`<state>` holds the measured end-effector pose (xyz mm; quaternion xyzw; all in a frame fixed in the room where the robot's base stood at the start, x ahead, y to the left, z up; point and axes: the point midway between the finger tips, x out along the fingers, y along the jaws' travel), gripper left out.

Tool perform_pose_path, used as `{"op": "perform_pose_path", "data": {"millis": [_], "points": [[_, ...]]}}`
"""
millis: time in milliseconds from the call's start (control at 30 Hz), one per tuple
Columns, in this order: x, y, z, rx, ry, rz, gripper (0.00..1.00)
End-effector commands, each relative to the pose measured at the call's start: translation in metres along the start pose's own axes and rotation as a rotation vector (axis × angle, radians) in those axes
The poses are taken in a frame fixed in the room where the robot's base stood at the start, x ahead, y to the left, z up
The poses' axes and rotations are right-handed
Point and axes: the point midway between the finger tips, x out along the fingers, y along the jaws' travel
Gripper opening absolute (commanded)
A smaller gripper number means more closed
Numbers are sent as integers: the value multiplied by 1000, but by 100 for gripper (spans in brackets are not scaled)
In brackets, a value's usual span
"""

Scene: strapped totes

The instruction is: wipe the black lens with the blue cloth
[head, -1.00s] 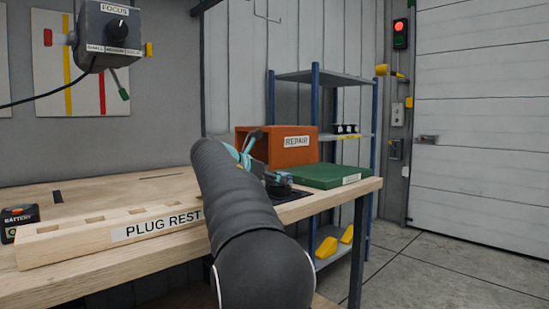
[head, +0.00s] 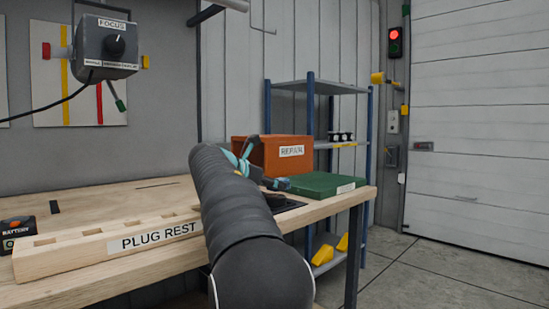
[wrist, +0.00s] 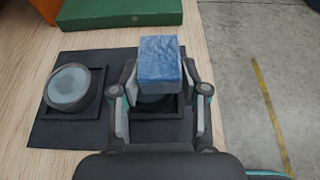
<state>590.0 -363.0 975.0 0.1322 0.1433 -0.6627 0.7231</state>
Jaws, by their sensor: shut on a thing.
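My gripper (wrist: 160,85) is shut on the blue cloth (wrist: 159,60), a folded block between the two fingers in the wrist view. The cloth is above a dark round lens (wrist: 155,103) in a square black holder, and hides most of it. I cannot tell whether the cloth touches that lens. To the left, a second lens (wrist: 69,87) with a grey rim and pale glass sits in its own black holder. In the head view my gripper (head: 274,183) is over the bench's right end, partly hidden by my arm, and the cloth cannot be made out.
A dark mat (wrist: 60,136) lies under both holders. A green case (head: 327,184) and an orange REPAIR box (head: 283,155) stand behind them. The wooden PLUG REST (head: 110,240) and a battery (head: 18,232) are at left. The bench's right edge is close, with open floor beyond.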

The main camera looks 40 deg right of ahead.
Motion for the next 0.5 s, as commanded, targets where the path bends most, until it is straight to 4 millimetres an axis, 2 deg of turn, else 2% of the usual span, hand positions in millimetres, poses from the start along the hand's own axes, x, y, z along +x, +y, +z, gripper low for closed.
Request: {"op": "perform_pose_path", "data": {"millis": [33,500], "points": [[-2,-1,9,0,0,-3,21],[-19,3,41,0,-2,5,21]]}}
